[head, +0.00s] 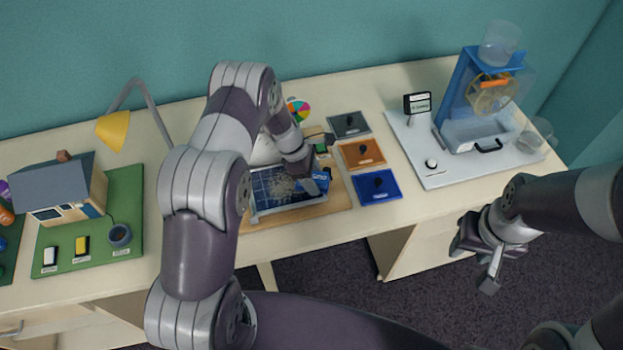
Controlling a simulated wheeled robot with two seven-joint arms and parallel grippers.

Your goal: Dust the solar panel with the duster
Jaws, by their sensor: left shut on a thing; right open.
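The solar panel (272,198) is a dark blue gridded plate with a light frame, on a wooden board (335,203) at the middle of the table. A pale patch of dust shows on its surface. My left gripper (311,180) is over the panel's right side, shut on a small blue thing (321,176) that seems to be the duster. The gripper and arm hide much of it, and I cannot tell whether it touches the panel. My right gripper (482,262) is open and empty, in front of the table's right part.
Three square plates, grey (348,124), orange (361,153) and blue (376,186), lie right of the board. A water-wheel model (490,100) stands on a white base (463,172) at right. A model house (62,187) on a green mat (125,195) and a yellow lamp (113,130) are at left.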

